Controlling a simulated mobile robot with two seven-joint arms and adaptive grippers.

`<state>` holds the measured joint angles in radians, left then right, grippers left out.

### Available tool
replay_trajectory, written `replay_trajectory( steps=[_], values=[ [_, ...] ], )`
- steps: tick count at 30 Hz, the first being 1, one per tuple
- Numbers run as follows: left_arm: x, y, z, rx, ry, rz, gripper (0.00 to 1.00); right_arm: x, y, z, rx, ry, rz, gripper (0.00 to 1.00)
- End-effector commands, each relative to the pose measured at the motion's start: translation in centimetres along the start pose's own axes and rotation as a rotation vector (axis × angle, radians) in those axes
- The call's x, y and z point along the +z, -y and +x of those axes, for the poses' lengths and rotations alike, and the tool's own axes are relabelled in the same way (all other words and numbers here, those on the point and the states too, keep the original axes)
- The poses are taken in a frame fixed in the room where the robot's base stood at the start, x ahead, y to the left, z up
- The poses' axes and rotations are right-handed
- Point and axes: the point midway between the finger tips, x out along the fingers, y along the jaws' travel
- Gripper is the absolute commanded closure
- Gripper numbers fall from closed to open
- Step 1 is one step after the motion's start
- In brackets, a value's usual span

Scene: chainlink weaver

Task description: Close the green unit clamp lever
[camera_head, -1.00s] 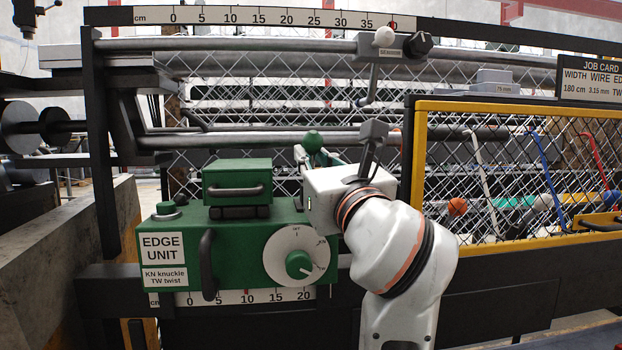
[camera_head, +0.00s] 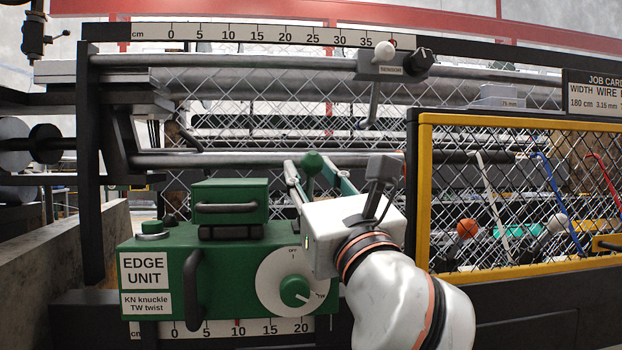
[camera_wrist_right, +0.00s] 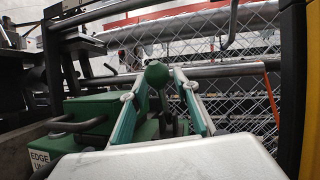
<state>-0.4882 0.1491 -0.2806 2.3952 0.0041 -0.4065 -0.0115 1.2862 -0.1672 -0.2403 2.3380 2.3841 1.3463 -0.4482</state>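The green edge unit (camera_head: 225,268) sits at the lower centre left of the head view. The clamp lever's round green knob (camera_head: 312,163) stands up behind the unit's right end. In the right wrist view, the knob (camera_wrist_right: 157,75) and its stem rise between my fingers. My right gripper (camera_head: 308,170) is open, with one finger on each side of the lever. It shows in the right wrist view too (camera_wrist_right: 159,78), with gaps beside the knob. The lever's foot is hidden behind the unit and gripper. My left gripper is not in view.
A yellow-framed mesh guard (camera_head: 425,190) stands close to the right of my right arm. Rollers and chain-link mesh run behind the lever. A sensor block (camera_head: 390,68) hangs above on the scale rail. The unit has a white dial (camera_head: 270,275) and black handles.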

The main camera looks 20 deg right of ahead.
Motion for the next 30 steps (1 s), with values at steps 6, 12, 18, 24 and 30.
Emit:
replay_trajectory(
  steps=[6, 12, 18, 24, 30],
  values=[
    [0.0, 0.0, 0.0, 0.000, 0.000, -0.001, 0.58, -0.3, 0.0, 0.1, 0.000, -0.006, 0.000, 0.68],
    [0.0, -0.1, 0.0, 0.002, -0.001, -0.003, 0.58, 0.0, 0.0, 0.2, 0.000, -0.007, 0.000, 0.68],
    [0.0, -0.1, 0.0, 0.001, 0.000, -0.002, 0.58, 2.2, 0.3, 1.2, -0.001, -0.003, 0.001, 0.68],
    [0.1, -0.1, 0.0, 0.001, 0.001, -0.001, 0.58, 5.2, 0.7, 2.6, -0.002, -0.003, 0.001, 0.68],
    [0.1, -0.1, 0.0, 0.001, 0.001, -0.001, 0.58, 7.6, 1.0, 3.8, 0.000, -0.004, 0.001, 0.68]
  ],
)
